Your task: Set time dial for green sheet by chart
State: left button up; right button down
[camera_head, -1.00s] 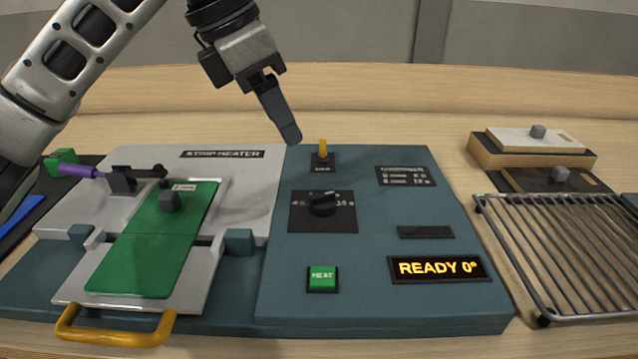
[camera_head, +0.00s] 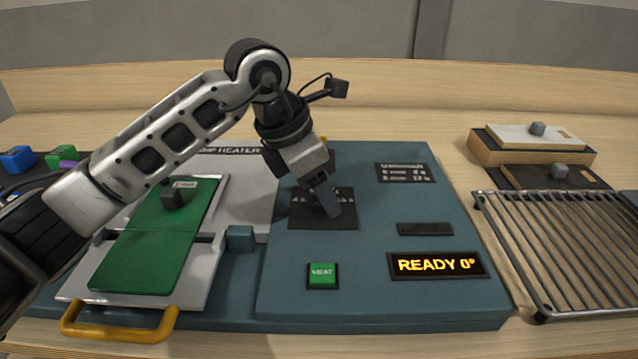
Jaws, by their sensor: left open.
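The green sheet (camera_head: 150,245) lies on the grey tray at the left of the strip heater, with a small dark block with a grey knob on it. The time dial's black plate (camera_head: 345,221) is on the blue-green console (camera_head: 400,310); its knob is hidden behind my left gripper. My left gripper (camera_head: 331,207) is open, pointing down over the dial; I cannot tell whether it touches the knob. The chart (camera_head: 405,173) is a small dark plate at the console's upper right, its text too small to read surely. My right gripper is not in view.
The display (camera_head: 437,265) reads READY 0°. The green HEAT button (camera_head: 322,275) sits below the dial. The yellow lever behind is mostly hidden by my gripper. A wire rack (camera_head: 565,250) and stacked boards (camera_head: 530,150) stand at the right.

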pick_arm(q)
jog(key=c, duration=1)
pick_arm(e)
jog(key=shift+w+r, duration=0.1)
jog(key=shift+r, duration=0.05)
